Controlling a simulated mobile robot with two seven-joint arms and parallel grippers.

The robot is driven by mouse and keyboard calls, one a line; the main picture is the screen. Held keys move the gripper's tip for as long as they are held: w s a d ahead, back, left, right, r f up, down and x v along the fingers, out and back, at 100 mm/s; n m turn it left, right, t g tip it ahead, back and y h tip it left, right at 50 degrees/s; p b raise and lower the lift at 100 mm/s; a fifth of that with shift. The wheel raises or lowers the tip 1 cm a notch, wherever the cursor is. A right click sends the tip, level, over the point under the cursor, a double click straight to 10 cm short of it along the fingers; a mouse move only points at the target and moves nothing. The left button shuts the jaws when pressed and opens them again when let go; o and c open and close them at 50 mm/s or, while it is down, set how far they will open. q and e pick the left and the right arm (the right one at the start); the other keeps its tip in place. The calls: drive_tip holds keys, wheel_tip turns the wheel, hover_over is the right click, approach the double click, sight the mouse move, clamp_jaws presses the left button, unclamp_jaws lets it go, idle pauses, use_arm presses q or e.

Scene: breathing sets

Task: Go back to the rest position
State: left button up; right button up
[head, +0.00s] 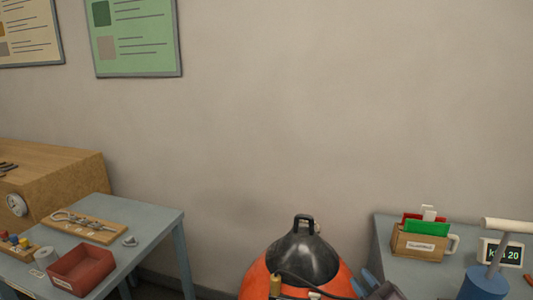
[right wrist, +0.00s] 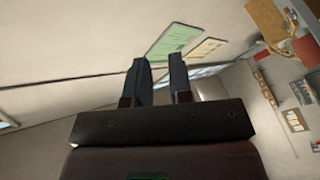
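My right gripper (right wrist: 160,78) shows in the right wrist view with its two dark fingers apart and nothing between them. In the head view, part of it (head: 372,284) shows at the bottom edge, right of an orange rounded body with a black domed top and handle (head: 303,255). The gripper overlaps the orange body's right side in the picture; I cannot tell whether they touch. My left gripper is in neither view.
A grey-blue table (head: 160,216) at left holds a red tray (head: 82,268) and a tool board (head: 85,226). A right table (head: 388,235) holds a wooden box (head: 418,245), a display (head: 503,252) and a blue stand (head: 485,284). Bare wall (head: 310,110) stands behind.

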drive_tip(key=s+d+f+m+g+h, duration=0.3)
drive_tip(key=s+f+m, duration=0.3)
drive_tip(key=s+f, duration=0.5)
drive_tip(key=s+d+f+m+g+h, duration=0.3)
drive_tip(key=s+f+m, duration=0.2)
drive_tip(key=s+f, duration=0.5)
drive_tip(key=shift+s+d+f+m+g, duration=0.3)
drive_tip(key=shift+s+d+f+m, duration=0.1)
drive_tip(key=shift+f, duration=0.25)
